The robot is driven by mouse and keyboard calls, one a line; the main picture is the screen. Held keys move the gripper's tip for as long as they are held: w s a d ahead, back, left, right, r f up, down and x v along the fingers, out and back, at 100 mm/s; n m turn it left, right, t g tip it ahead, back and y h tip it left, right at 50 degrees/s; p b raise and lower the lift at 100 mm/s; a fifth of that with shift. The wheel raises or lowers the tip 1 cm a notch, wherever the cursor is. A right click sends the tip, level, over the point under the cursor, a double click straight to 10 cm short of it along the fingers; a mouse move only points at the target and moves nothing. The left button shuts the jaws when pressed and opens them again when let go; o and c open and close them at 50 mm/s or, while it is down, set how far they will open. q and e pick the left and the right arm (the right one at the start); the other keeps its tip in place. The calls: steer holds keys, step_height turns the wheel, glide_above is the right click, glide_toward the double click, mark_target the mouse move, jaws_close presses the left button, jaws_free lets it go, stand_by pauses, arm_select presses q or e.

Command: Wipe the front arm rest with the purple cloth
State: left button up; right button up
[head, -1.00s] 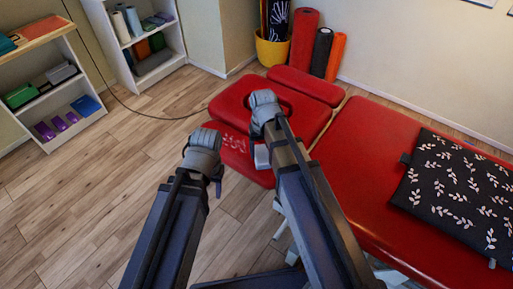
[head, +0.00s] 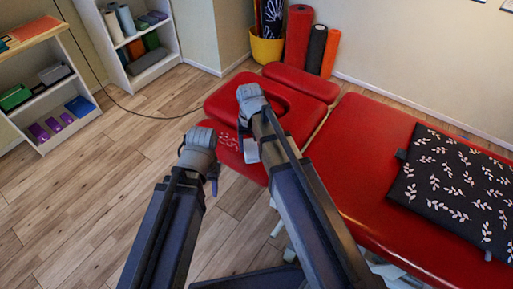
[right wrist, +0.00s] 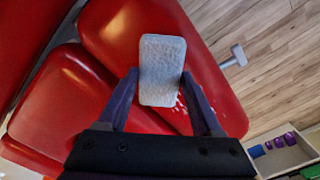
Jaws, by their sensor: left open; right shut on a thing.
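In the right wrist view the arm rest (right wrist: 222,108) fills the middle, with white marks beside the held block. My right gripper (head: 250,138) is over the arm rest, shut on a pale grey-blue, soft-looking block (right wrist: 162,65); no clearly purple cloth shows in it. Whether the block touches the pad, I cannot tell. My left gripper (head: 214,180) hangs open and empty over the floor, left of the arm rest.
The red face cushion (head: 222,100) with its hole lies just behind the arm rest. The red table (head: 350,150) with a dark leaf-pattern cushion (head: 455,190) is at right. Shelves (head: 50,140) stand at left. The floor between is clear.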

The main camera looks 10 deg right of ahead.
steer(key=shift+w+a, duration=0.15)
steer(key=shift+a, duration=0.05)
steer(key=shift+w+a, duration=1.25)
steer(key=shift+w, duration=0.05)
steer(key=shift+w+a, duration=1.3)
steer(key=shift+w, duration=0.1)
steer(key=shift+w+a, duration=1.3)
steer(key=shift+w, duration=0.1)
steer(key=shift+w+a, duration=1.25)
steer(key=shift+a, duration=0.05)
